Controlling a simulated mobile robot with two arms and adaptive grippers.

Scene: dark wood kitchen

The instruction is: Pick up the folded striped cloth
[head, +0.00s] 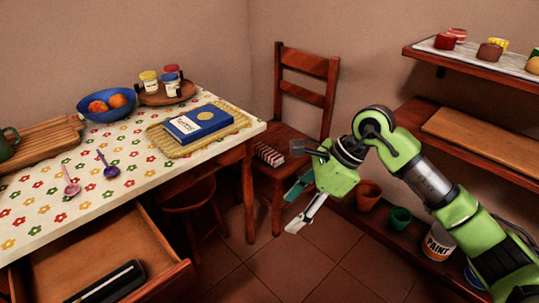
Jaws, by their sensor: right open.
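The folded striped cloth (268,155), with red and white stripes, lies on the seat of the wooden chair (289,132) behind the table. My right gripper (294,188) is open and empty. In the picture it is just right of and below the cloth, in front of the chair's right side. The cloth's right end is close to the gripper in the picture. I cannot tell the depth gap between them. My left gripper is not in view.
A flowered table (138,172) with a book (198,122), bowl (107,104) and spoons stands left of the chair. Its drawer (98,258) is open. A stool (190,197) is under the table. Shelves (484,138) with pots and a paint can are at right.

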